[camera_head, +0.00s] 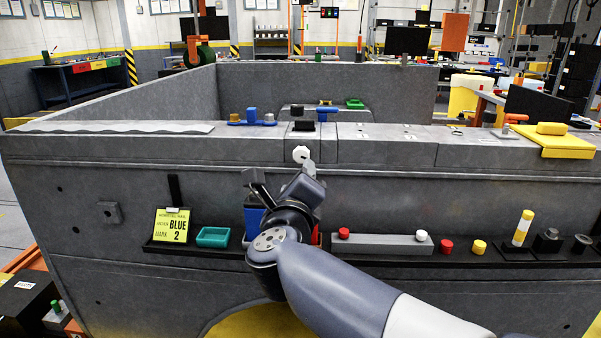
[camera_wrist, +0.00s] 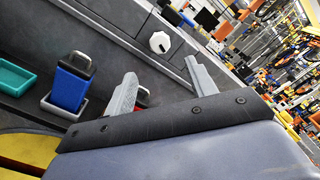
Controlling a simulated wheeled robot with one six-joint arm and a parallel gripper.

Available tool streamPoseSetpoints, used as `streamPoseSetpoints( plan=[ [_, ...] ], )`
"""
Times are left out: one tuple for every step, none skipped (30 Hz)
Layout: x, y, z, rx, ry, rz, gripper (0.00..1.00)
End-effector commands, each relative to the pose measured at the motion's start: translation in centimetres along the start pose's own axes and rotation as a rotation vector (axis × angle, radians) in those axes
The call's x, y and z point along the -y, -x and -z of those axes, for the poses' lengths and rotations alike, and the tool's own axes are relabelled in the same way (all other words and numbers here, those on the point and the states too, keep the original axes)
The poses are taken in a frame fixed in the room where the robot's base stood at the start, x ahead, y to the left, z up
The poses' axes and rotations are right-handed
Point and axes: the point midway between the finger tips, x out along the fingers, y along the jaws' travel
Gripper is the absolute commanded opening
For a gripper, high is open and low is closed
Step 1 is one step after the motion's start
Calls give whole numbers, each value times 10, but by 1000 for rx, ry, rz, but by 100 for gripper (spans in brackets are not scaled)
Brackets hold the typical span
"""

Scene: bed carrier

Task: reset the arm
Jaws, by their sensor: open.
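My gripper (camera_head: 276,180) is in front of the grey machine bed's side wall, just below a round white knob (camera_head: 301,154). In the wrist view my gripper (camera_wrist: 160,82) shows two grey fingers spread apart with nothing between them. The white knob (camera_wrist: 159,42) lies beyond the fingertips, apart from them. My arm is bent and reaches up from the lower right in the head view.
The ledge (camera_head: 480,257) carries a teal tray (camera_head: 213,237), a yellow BLUE 2 card (camera_head: 172,226), a grey bar (camera_head: 385,244), red and yellow knobs, and a yellow-white cylinder (camera_head: 522,228). On the bed's top lie blue parts (camera_head: 250,117) and a yellow pad (camera_head: 552,138).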

Motion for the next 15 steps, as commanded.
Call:
streamPoseSetpoints(
  plan=[
    [0,-4,0,-1,0,1,53],
    [0,-7,1,-2,0,2,53],
    [0,-12,1,-3,1,2,53],
    [-1,-16,1,-3,1,1,53],
    [-1,-21,1,-3,1,2,53],
    [-1,-28,2,-4,1,3,53],
    [-1,-34,2,-3,1,2,53],
    [-1,-39,2,-4,1,2,53],
    [-1,-48,2,-4,0,2,53],
    [-1,-53,2,-4,0,2,53],
    [-1,-59,2,-3,0,2,53],
    [-1,-66,2,-3,0,2,53],
    [-1,-71,1,-2,0,2,53],
    [-1,-76,1,-3,0,1,53],
    [0,-83,1,-3,0,2,53]
  ],
)
